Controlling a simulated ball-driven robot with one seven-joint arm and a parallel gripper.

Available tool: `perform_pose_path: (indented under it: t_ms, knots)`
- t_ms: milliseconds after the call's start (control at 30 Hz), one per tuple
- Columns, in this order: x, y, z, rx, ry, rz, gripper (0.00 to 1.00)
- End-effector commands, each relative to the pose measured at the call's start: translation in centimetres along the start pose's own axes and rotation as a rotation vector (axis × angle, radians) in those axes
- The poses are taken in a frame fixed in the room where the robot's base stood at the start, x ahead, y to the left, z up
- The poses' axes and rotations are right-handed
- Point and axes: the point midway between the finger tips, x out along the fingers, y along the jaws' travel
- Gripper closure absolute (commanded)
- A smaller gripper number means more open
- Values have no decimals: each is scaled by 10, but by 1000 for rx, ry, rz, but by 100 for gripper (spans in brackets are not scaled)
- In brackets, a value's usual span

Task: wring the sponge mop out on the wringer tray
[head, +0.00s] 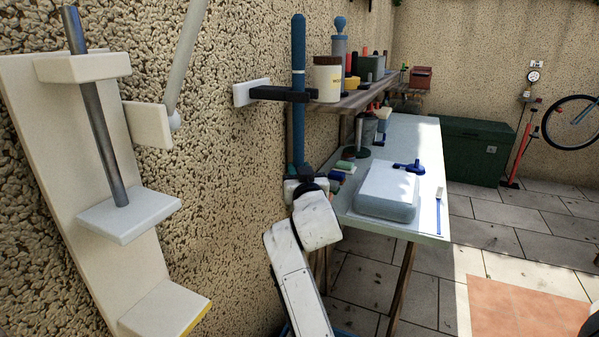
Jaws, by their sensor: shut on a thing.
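A long upright blue pole (298,110) with a pale band stands close to the rough wall and passes a black wall bracket (272,93). I take it for the mop's handle; no sponge head can be made out. My gripper (300,172) is at the pole's low end, shut on it, and my wrist partly hides that spot. A pale grey, block-shaped tray (386,192) sits on the bench to the right, apart from my gripper. I cannot tell for sure whether it is the wringer tray. A small blue T-shaped piece (408,166) shows at its far edge.
The bench (414,140) holds bottles and small items along the wall. A crowded shelf (360,97) hangs above it. A white wall fixture (50,190) with a metal rod stands at the left. A green chest (470,150) is behind. Paved floor at the right is open.

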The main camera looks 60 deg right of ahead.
Motion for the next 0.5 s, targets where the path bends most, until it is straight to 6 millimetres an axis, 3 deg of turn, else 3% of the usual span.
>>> perform_pose_path:
  t_ms: [500]
  knots:
    - [0, 0, 12, -1, -12, 0, 100]
